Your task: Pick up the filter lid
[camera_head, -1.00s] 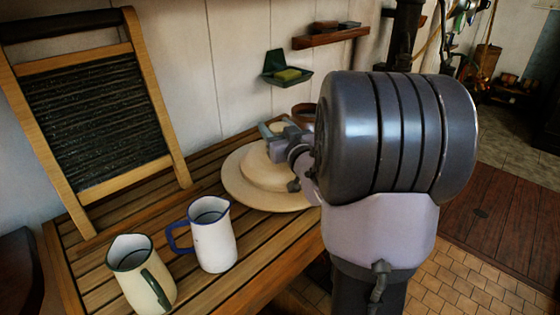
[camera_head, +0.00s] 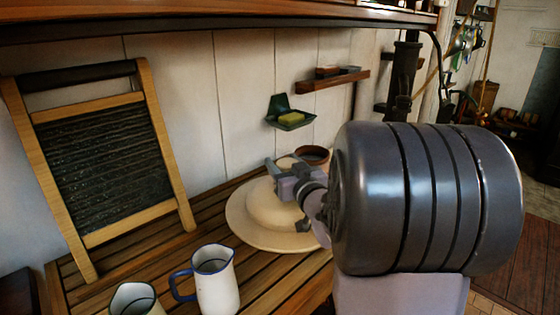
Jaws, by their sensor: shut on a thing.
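The filter lid, which I take to be the cream, domed disc with a wide flat brim (camera_head: 250,232), is at the far right end of the slatted wooden counter. My gripper (camera_head: 284,190) is over its domed middle, reaching in from the right, and is shut on the lid. The fingertips and the exact grip are partly hidden by the dome and my wrist. My arm covers the lid's right side. I cannot tell whether the lid rests on the counter or is slightly raised.
A white jug with blue trim (camera_head: 215,285) and a cream jug (camera_head: 134,299) stand in front. A washboard (camera_head: 105,165) leans at left. A green soap dish (camera_head: 291,118) and small shelf (camera_head: 332,80) are on the wall. A brown bowl (camera_head: 312,154) sits behind the lid.

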